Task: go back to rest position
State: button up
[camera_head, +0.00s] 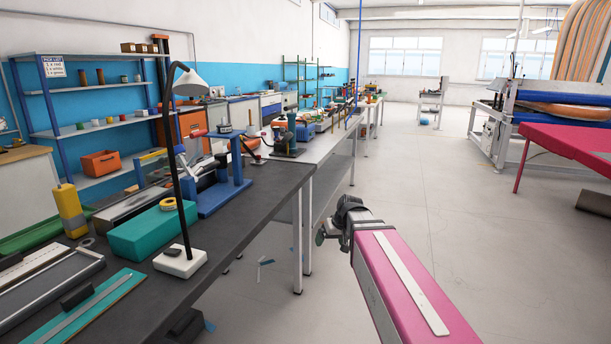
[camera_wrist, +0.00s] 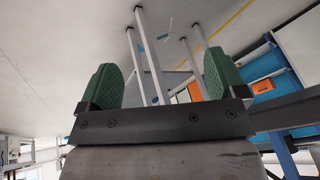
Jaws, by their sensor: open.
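My gripper (camera_head: 334,226) is in the middle of the head view, at the far end of my pink arm, over the aisle just right of the long dark workbench (camera_head: 262,192). In the wrist view, the two green finger pads of my gripper (camera_wrist: 161,84) stand wide apart. Nothing is held between them; white bench legs (camera_wrist: 150,60) and the floor show through the gap. In the head view the gripper's fingers are small and partly hidden by the dark wrist.
The bench holds a black lamp with a white shade (camera_head: 190,82), a teal box (camera_head: 150,230), a blue stand (camera_head: 222,196) and several tools. A pink table (camera_head: 570,142) stands at right. The grey floor (camera_head: 490,240) between is mostly clear.

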jog(key=s+d+f+m+g+h, duration=0.3)
jog(key=s+d+f, duration=0.7)
jog(key=s+f, duration=0.4)
jog(key=shift+s+f+m+h, duration=0.3)
